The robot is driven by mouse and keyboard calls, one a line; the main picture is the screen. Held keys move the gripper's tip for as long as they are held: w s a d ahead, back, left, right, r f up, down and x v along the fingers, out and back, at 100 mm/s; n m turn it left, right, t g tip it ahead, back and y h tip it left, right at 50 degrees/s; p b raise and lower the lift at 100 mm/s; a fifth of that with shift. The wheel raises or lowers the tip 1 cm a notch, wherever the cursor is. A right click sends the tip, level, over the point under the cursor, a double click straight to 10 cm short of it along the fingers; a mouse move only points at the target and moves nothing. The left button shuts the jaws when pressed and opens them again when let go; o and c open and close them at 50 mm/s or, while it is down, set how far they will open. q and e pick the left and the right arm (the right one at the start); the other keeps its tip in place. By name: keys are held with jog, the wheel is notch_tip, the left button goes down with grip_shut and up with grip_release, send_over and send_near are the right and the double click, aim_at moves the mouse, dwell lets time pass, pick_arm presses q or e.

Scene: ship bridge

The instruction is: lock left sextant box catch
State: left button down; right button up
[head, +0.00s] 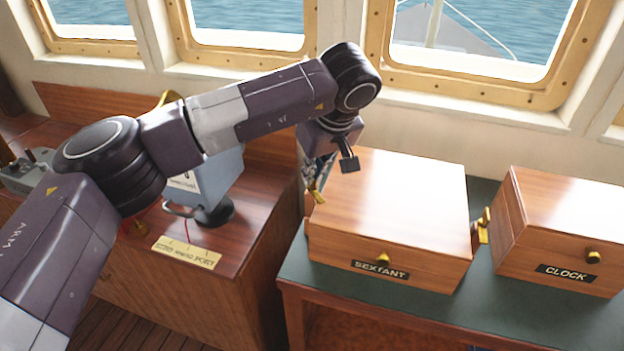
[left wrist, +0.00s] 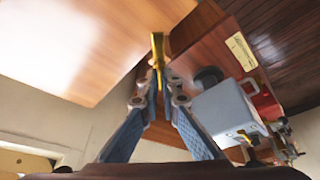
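The wooden sextant box (head: 390,205), with a "SEXTANT" plate and a brass knob on its front, stands lid down on the green-topped table. Its left catch (head: 317,192) is a brass piece on the box's left side, partly hidden by my gripper. In the left wrist view the catch (left wrist: 158,50) stands between my fingertips. My left gripper (head: 312,178) is at that side, its fingers (left wrist: 158,82) closed in on the catch. The catch on the right side (head: 482,227) is also brass. My right gripper is not in view.
A wooden clock box (head: 560,235) stands close to the right of the sextant box. A blue-grey device (head: 208,185) stands on the wooden console to the left. Windows line the wall behind. The green tabletop (head: 500,312) is bare in front of the boxes.

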pick_arm(q)
jog(key=shift+r+n+y, duration=0.1)
jog(key=shift+n+y, duration=0.2)
jog(key=shift+n, duration=0.7)
jog(key=shift+w+d+n+g+y, duration=0.1)
jog(key=shift+n+g+y, duration=0.25)
jog(key=shift+n, duration=0.55)
jog(key=n+g+p, duration=0.1)
jog(key=n, duration=0.2)
jog(key=shift+r+y+p, duration=0.1)
jog(key=shift+y+p, duration=0.15)
jog(key=shift+p, duration=0.1)
jog(key=shift+w+n+g+p, duration=0.1)
jog(key=shift+n+g+p, duration=0.35)
jog(key=shift+n, duration=0.45)
jog(key=c, duration=2.2)
grip_release()
